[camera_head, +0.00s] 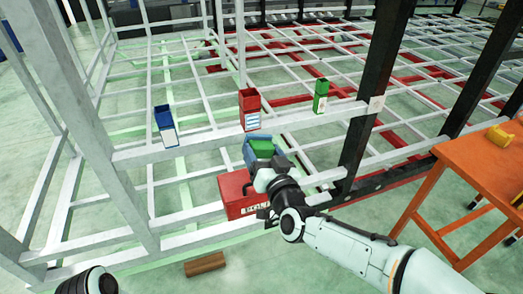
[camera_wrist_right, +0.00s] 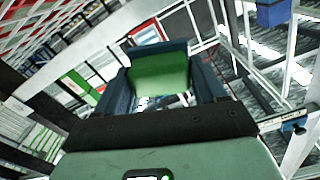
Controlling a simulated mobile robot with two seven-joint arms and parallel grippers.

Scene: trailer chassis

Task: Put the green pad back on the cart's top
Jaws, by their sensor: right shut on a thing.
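My right gripper (camera_head: 262,154) is in front of the white frame's lower rail, with its blue-grey fingers closed around the green pad (camera_head: 262,147). In the right wrist view the green pad (camera_wrist_right: 160,73) sits between the two fingers, held at its sides. A red box-like body with white lettering (camera_head: 236,190), which may be the cart, is below and left of the gripper; its top is partly covered by my gripper and wrist. I cannot tell whether the pad touches it. My left gripper is not in view; only a piece of my left arm shows at the lower left.
Blue (camera_head: 165,126), red (camera_head: 250,110) and green (camera_head: 320,96) holders sit along the white rail (camera_head: 210,133). A black post (camera_head: 372,90) stands right of the gripper. An orange table (camera_head: 480,165) holds a yellow object (camera_head: 499,136). A brown block (camera_head: 205,264) lies on the floor.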

